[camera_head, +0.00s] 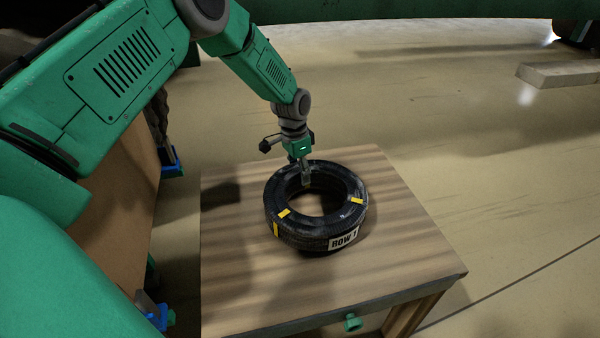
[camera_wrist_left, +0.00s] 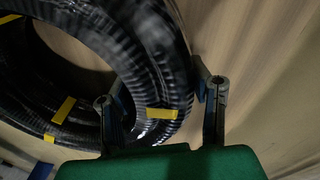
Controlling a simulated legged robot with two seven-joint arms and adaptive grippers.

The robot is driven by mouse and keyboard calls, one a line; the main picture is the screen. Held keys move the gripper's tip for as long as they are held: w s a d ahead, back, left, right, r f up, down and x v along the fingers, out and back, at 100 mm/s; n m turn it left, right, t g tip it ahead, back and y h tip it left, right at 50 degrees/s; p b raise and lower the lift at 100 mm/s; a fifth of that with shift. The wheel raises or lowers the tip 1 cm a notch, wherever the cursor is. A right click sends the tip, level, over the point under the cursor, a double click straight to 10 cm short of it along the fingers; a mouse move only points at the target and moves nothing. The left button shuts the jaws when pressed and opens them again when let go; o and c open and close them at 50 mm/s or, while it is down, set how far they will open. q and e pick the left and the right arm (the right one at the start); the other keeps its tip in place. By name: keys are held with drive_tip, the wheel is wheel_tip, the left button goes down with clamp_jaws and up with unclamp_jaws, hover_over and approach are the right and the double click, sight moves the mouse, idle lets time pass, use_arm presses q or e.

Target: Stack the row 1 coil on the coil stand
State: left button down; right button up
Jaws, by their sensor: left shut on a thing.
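The row 1 coil (camera_head: 280,228) is a black hose ring with yellow tape bands and a white label reading "ROW 1". It lies on or just above a wooden-topped stand (camera_head: 420,262); I cannot tell whether it touches the top. My left gripper (camera_head: 306,181) is at the coil's far rim, one finger inside the ring and one outside. In the left wrist view the fingers (camera_wrist_left: 163,105) straddle the coil (camera_wrist_left: 150,50) near a yellow band, shut on it. My right gripper is not in view.
A brown box-like surface (camera_head: 110,225) with blue clips stands left of the stand. A pale block (camera_head: 560,74) lies on the floor at the far right. The wooden top around the coil is clear, and the floor to the right is open.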

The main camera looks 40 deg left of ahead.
use_arm(q)
drive_tip(key=shift+w+f+b, duration=0.1)
drive_tip(key=shift+f+b, duration=0.25)
drive_tip(key=shift+f, duration=0.2)
idle(0.9)
drive_tip(key=shift+d, duration=0.1)
drive_tip(key=c, duration=0.7)
unclamp_jaws()
drive_tip(key=shift+f, duration=0.15)
drive_tip(key=shift+a+r+p, duration=0.25)
drive_tip(key=shift+r+p, duration=1.25)
drive_tip(key=shift+r, duration=0.3)
drive_tip(key=shift+a+r+p, duration=0.2)
drive_tip(key=shift+r+p, duration=1.3)
drive_tip(key=shift+r, duration=0.3)
